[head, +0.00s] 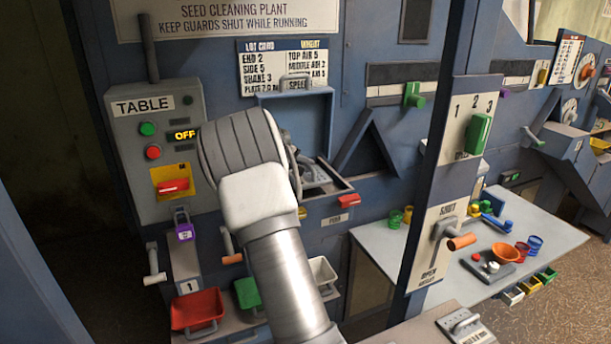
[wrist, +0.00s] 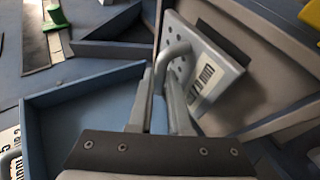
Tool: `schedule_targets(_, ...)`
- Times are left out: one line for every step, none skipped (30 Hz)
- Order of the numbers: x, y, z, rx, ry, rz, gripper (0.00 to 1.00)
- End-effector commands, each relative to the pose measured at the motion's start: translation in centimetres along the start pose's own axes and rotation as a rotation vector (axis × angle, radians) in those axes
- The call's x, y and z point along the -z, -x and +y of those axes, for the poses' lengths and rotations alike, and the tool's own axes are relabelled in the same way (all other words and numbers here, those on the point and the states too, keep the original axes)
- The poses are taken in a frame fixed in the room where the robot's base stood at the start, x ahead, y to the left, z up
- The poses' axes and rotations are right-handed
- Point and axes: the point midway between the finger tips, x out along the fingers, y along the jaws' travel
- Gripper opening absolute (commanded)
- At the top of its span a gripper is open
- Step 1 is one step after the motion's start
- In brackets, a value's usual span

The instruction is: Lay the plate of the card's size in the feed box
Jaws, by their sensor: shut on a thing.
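My gripper (wrist: 160,95) is shut on the handle of a grey perforated plate (wrist: 182,68). The plate is tilted in the wrist view, with a white label whose print I cannot read. In the head view my arm hides most of my gripper; part of the plate (head: 316,174) shows at the open feed box (head: 335,190). In the wrist view the plate is beside or within the grey box walls (wrist: 262,120); I cannot tell whether it touches the floor of the box. The lot card (head: 284,66) hangs above; its plate line seems to read 2.0.
Another plate with a handle (head: 465,326) lies on a surface at the lower right. A blue post with a 1-2-3 lever panel (head: 465,115) stands right of my arm. The side table (head: 440,240) holds cups and bowls. The TABLE control box (head: 155,150) is at left.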

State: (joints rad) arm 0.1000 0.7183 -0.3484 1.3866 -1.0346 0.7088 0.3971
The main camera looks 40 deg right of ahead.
Motion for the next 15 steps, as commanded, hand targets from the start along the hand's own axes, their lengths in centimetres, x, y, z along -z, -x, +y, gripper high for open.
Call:
schedule_targets(-0.2,-0.4,-0.6,0.0,0.004,-0.003,0.0)
schedule_targets(-0.3,-0.6,-1.0,0.0,0.004,-0.003,0.0)
schedule_targets(-0.5,-0.9,-1.5,0.001,0.004,-0.002,0.0)
schedule_targets(-0.5,-1.2,-1.9,0.0,0.005,-0.002,0.0)
schedule_targets(-0.6,-1.4,-2.2,0.0,0.004,-0.002,0.0)
schedule_targets(-0.7,-1.6,-2.5,0.0,0.003,-0.002,0.0)
schedule_targets(-0.7,-1.7,-2.6,-0.001,0.002,-0.001,0.0)
schedule_targets(-0.8,-1.8,-2.8,-0.001,0.001,-0.001,0.0)
schedule_targets(-0.8,-1.8,-2.9,-0.001,0.001,0.0,0.0)
schedule_targets(-0.8,-1.8,-2.9,-0.001,0.0,0.0,0.0)
schedule_targets(-0.8,-1.9,-2.9,-0.001,0.0,0.0,0.0)
schedule_targets(-0.8,-1.8,-2.9,-0.001,0.0,0.0,0.0)
schedule_targets(-0.8,-1.8,-2.9,-0.001,0.0,0.0,0.0)
schedule_targets(-0.8,-1.8,-2.9,-0.001,0.0,0.0,0.0)
schedule_targets(-0.8,-1.8,-2.9,-0.001,0.0,0.0,0.0)
